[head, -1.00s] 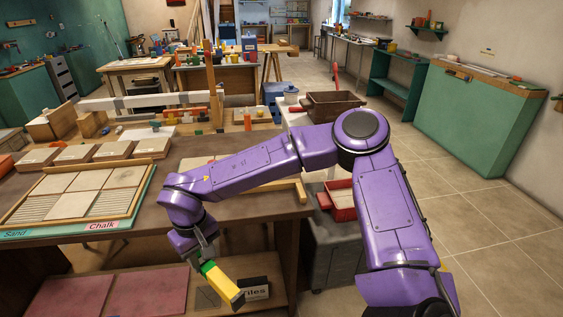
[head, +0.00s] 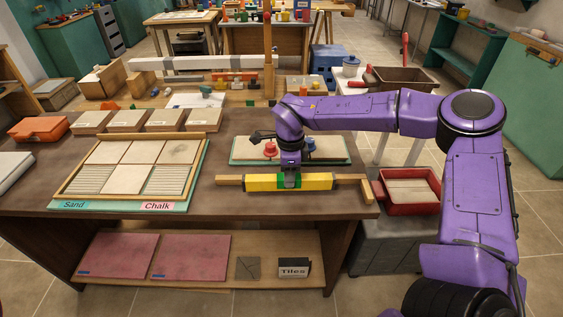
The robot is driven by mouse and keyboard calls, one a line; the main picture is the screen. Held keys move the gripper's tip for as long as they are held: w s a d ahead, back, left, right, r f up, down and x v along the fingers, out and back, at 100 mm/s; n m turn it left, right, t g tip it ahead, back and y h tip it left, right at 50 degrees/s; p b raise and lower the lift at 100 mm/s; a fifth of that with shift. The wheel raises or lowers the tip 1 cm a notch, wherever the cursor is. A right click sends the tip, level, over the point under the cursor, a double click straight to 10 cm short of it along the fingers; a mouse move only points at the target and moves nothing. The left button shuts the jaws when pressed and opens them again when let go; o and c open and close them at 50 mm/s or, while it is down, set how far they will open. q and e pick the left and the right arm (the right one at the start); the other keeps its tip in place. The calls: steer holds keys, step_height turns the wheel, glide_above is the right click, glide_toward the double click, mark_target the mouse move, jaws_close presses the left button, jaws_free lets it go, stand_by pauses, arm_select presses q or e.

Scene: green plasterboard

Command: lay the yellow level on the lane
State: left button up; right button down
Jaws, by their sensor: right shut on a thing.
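The yellow level (head: 317,182) has a green middle and lies crosswise in the head view, level and parallel to the table's front edge. My right gripper (head: 290,182) points down and is shut on its middle. A wooden strip (head: 229,180) shows past both ends of the level, near the front right of the table. It may be the lane, but no label shows. The level is over or on this strip; whether it touches cannot be told. My left gripper is not in view.
A framed tile panel (head: 118,186) labelled Sand and Chalk is at left. A red tray (head: 412,207) stands right of the table.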

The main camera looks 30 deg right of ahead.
steer(key=shift+s+r, duration=0.2)
steer(key=shift+s, duration=0.05)
steer(key=shift+w+f+b, duration=0.15)
steer(key=shift+f+b, duration=0.5)
steer(key=shift+f, duration=1.35)
steer(key=shift+f, duration=0.55)
steer(key=c, duration=0.7)
jaws_free()
steer(key=shift+c, duration=0.2)
step_height(320, 180, up, 10)
steer(key=shift+r+b, duration=0.25)
steer(key=shift+b, duration=0.7)
